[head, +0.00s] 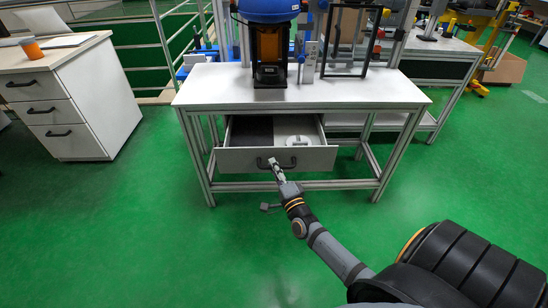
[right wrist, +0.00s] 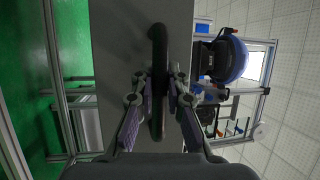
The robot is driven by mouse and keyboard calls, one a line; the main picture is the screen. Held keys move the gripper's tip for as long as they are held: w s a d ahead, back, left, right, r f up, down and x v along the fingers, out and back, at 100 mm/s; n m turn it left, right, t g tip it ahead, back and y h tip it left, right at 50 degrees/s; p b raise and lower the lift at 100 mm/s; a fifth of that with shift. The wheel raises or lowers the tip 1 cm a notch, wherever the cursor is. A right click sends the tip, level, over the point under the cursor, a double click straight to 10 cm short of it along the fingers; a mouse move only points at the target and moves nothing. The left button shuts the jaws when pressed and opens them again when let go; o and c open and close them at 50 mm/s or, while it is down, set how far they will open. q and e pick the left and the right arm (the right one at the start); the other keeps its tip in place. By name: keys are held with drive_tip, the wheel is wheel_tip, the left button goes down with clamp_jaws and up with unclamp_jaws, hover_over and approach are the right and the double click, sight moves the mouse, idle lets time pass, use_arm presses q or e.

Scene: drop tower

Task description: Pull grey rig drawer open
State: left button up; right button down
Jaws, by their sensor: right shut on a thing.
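The grey rig drawer (head: 232,160) hangs under the white table and stands partly open, with its inside showing. A dark flat item (head: 251,131) and a pale round item (head: 296,141) lie in it. My right gripper (head: 273,163) is at the middle of the drawer front, on the dark handle (head: 290,163). In the right wrist view the fingers of my right gripper (right wrist: 160,84) sit on both sides of the bar handle (right wrist: 157,40), shut on it, against the grey drawer front (right wrist: 115,60). My left gripper is not in view.
The white table (head: 330,92) carries a blue and black rig (head: 268,45) and a dark frame (head: 345,45). A white cabinet (head: 70,105) with several drawers stands at the left. A small grey object (head: 270,206) is low beneath the drawer. The green floor in front is clear.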

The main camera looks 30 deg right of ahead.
drive_tip(key=shift+s+a, duration=0.35)
drive_tip(key=shift+s, duration=0.2)
drive_tip(key=shift+s+a, duration=0.35)
drive_tip(key=shift+s, duration=0.2)
drive_tip(key=c, duration=1.3)
unclamp_jaws()
drive_tip(key=shift+c, duration=0.2)
drive_tip(key=v, duration=1.2)
